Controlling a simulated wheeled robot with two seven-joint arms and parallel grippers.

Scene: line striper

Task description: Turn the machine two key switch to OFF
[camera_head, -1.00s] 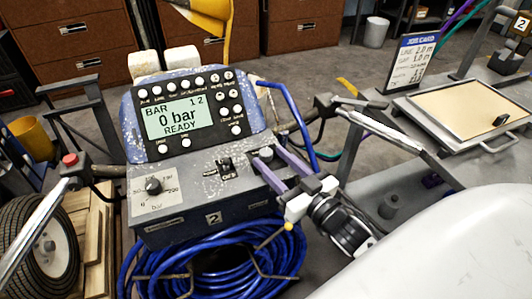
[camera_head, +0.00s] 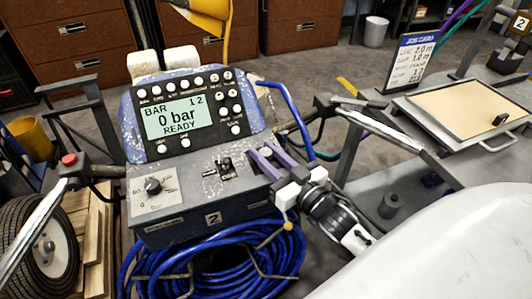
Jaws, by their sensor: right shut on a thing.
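The machine two console (camera_head: 160,212) carries a "2" plate on its front and a display (camera_head: 178,118) reading "0 bar" and "READY". My right gripper (camera_head: 264,154) reaches in from the lower right to the right end of the lower panel. Its purple fingers are shut on a small grey switch piece there, apparently the key switch. The fingertips hide most of it, so its position and markings cannot be read. A black lever switch (camera_head: 224,168) stands to its left, and a round pressure dial (camera_head: 153,187) is further left. My left gripper is not in view.
Coiled blue hose (camera_head: 205,262) hangs below the console, and a blue hose loop rises at its right. A handlebar with a red button (camera_head: 69,160) is at left. A job card (camera_head: 410,68) and tray (camera_head: 470,105) stand at right. A white rounded surface fills the lower right.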

